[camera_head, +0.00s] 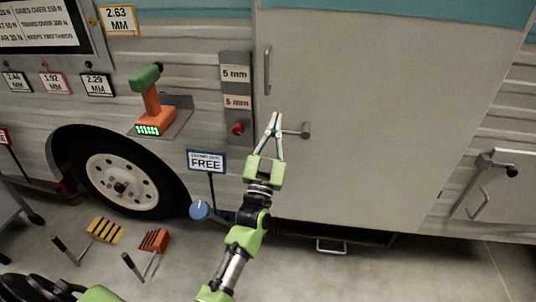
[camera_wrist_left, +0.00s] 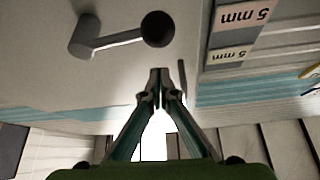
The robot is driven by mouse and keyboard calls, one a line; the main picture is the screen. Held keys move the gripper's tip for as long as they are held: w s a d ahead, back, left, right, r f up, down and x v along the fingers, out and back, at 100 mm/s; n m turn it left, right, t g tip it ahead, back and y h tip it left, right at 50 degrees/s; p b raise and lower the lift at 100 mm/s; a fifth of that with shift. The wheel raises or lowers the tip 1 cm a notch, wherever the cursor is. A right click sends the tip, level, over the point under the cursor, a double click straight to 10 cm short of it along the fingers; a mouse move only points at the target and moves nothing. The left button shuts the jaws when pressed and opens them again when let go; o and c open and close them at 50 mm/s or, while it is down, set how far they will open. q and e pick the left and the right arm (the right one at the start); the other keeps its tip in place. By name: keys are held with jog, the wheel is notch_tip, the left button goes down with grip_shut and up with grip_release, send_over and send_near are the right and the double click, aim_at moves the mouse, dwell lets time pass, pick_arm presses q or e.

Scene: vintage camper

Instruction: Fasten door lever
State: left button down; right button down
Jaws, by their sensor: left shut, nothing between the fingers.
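A grey door lever (camera_head: 295,132) is on the large white camper door (camera_head: 370,110), near its left edge. It lies about level, with its pivot at the right; its left end is hidden behind my left gripper in the head view. In the left wrist view, the lever (camera_wrist_left: 118,39) shows whole, with a dark round knob (camera_wrist_left: 157,28) at its free end. My left gripper (camera_head: 274,116) is shut and empty, its fingertips in front of the door just beside the lever's left end. The wrist view shows a gap between fingertips and knob. My right gripper is not in view.
A vertical door handle (camera_head: 267,70) is above the lever. A grey panel (camera_head: 237,88) with "5 mm" labels and a red knob is left of the door. A drill (camera_head: 150,100) sits on a shelf. A second lever with a black knob (camera_head: 512,171) is at right.

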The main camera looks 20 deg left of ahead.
pick_arm(q)
jog(key=v, duration=1)
jog(key=shift+r, duration=0.25)
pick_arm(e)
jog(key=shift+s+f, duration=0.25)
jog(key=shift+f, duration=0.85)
pick_arm(q)
jog(key=shift+a, duration=0.1)
